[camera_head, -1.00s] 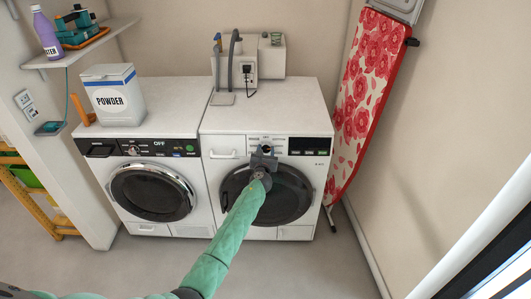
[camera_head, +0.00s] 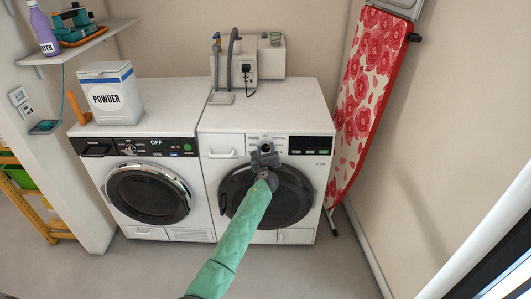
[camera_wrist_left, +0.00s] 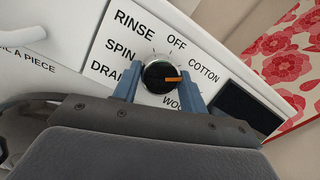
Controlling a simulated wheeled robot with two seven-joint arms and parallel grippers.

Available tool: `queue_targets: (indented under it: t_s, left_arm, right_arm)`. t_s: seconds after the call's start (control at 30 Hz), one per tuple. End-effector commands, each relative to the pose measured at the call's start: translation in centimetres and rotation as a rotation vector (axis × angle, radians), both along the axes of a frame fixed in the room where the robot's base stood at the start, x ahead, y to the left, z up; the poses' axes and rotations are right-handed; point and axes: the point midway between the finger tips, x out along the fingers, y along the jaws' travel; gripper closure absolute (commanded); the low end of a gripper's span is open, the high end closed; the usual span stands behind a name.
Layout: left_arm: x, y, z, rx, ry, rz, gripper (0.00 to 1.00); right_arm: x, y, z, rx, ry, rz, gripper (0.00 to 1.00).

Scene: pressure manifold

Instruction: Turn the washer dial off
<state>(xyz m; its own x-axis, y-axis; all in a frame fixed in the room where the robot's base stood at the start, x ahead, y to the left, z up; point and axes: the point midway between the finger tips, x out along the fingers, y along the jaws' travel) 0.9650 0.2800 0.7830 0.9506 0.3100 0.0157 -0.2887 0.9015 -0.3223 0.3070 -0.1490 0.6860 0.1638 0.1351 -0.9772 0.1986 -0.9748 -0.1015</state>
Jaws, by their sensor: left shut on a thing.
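The washer is the white front-loader (camera_head: 230,128) on the right. Its dial (camera_wrist_left: 160,77) is a round knob with a silver rim, a dark face and an orange pointer. The pointer aims right, between the COTTON and WOOL labels. The OFF label (camera_wrist_left: 177,42) is above the dial, slightly right. My left gripper (camera_head: 266,149) is at the washer's control panel, with its blue fingers shut on both sides of the dial. The dial is mostly hidden in the head view. My right gripper is not in view.
A second front-loader (camera_head: 150,193) stands left of the washer, with a powder box (camera_head: 109,97) on top. An ironing board (camera_head: 362,95) with red flowers leans at the right. A shelf (camera_head: 75,50) is at upper left. The floor in front is clear.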

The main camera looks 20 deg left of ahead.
Motion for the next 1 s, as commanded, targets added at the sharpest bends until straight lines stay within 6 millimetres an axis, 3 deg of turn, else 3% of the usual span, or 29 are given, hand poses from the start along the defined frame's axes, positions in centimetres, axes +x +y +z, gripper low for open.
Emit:
queue_targets:
  t_s: [0.5,1.0]
  left_arm:
    - [0.1,-0.2,-0.2,-0.389,-0.113,0.101,0.8]
    - [0.1,-0.3,0.0,-0.794,-0.228,0.206,0.8]
  right_arm:
    - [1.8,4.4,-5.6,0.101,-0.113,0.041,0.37]
    - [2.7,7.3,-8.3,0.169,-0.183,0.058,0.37]
